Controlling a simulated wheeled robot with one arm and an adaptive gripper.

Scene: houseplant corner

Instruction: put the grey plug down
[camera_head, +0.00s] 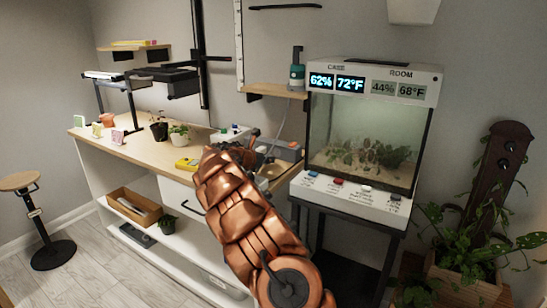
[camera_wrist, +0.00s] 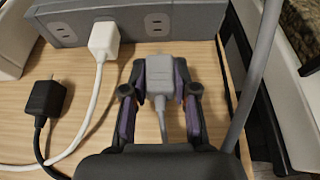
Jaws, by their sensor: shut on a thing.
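In the wrist view the grey plug (camera_wrist: 157,77) is between the two fingers of my gripper (camera_wrist: 159,70). The gripper is shut on it, with the plug's grey cord running back toward the palm. The plug is in front of the grey power strip (camera_wrist: 140,29), apart from its face. I cannot tell whether the plug touches the wooden top (camera_wrist: 200,130). In the head view my copper-coloured arm hides most of this spot.
A white plug (camera_wrist: 104,40) sits in the strip, and a black plug (camera_wrist: 46,98) lies loose at left. A thick grey cable (camera_wrist: 256,75) rises at right. In the head view a glass case (camera_head: 365,140) stands right of the bench (camera_head: 145,150).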

